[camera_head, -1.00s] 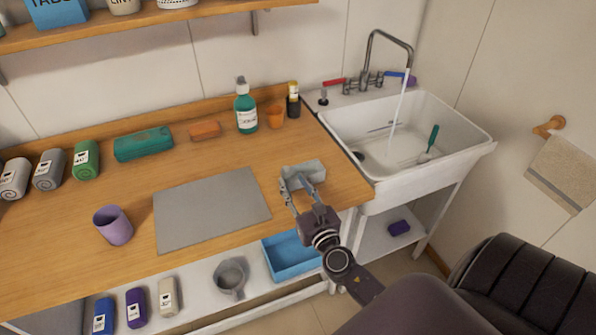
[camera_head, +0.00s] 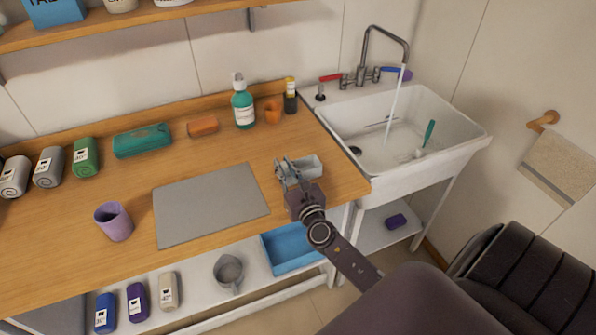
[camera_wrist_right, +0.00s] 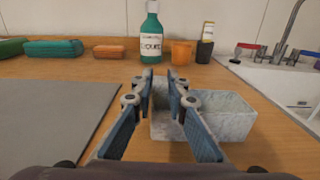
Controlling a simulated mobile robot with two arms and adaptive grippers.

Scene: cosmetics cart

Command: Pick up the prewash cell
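A small grey open-topped box (camera_head: 309,168), which I take to be the prewash cell, sits on the wooden counter near its right end. In the right wrist view the box (camera_wrist_right: 225,125) lies ahead and to the right, its left part behind and between the fingers. My right gripper (camera_head: 287,160) is at the box's left end. In the wrist view its fingers (camera_wrist_right: 160,80) are apart, with a narrow gap. I cannot tell whether they touch the box wall. My left gripper is out of view.
A grey mat (camera_head: 210,205) and a purple cup (camera_head: 114,222) are to the left. A green bottle (camera_head: 244,108), orange cup (camera_head: 273,111) and dark bottle (camera_head: 290,97) stand behind. The sink (camera_head: 440,155) with running water is at right. A blue bin (camera_head: 290,250) is below.

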